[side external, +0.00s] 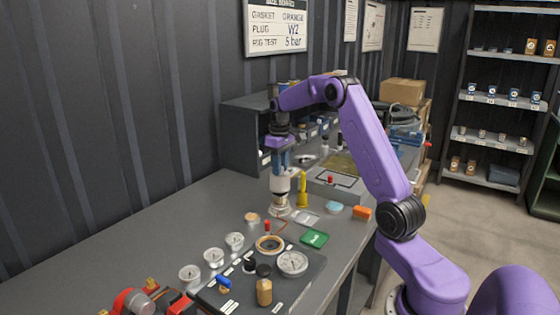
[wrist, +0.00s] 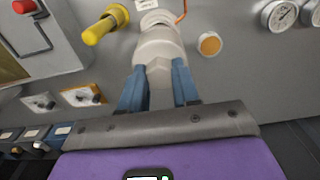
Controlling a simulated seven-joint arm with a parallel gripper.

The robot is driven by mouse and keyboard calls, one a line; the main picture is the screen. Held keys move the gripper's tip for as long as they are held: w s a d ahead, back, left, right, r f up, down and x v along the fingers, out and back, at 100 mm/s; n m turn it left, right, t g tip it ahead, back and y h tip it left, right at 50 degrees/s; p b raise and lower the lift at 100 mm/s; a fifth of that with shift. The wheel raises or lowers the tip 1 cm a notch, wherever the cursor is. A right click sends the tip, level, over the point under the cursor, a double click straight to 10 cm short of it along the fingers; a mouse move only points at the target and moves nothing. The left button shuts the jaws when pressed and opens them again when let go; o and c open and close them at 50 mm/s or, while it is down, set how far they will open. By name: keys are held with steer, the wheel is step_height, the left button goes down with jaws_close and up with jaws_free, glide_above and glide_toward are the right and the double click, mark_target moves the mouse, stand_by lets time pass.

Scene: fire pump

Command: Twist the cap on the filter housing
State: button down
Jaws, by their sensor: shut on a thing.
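The filter housing (side external: 279,211) stands upright on the grey bench, a pale cylinder below my gripper. Its off-white cap (side external: 280,185) is at the top. My gripper (side external: 281,172) points down over it, with its blue fingers on either side of the cap. In the wrist view, my gripper (wrist: 158,70) is shut on the off-white cap (wrist: 157,45), one finger on each side. The narrower lower part of the housing (wrist: 157,18) shows beyond the cap. The view does not show how far the cap is turned.
A yellow-handled tool (side external: 302,190) stands close on the right, also in the wrist view (wrist: 105,24). A grey box with a red knob (side external: 331,180) is behind it.

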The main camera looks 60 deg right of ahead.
mark_target(280, 181)
steer(key=shift+f, duration=2.3)
steer(key=shift+f, duration=0.65)
stand_by(1.1)
steer(key=m, duration=0.5)
stand_by(0.4)
steer(key=m, duration=0.5)
stand_by(0.5)
steer(key=m, duration=0.5)
steer(key=shift+m, duration=0.4)
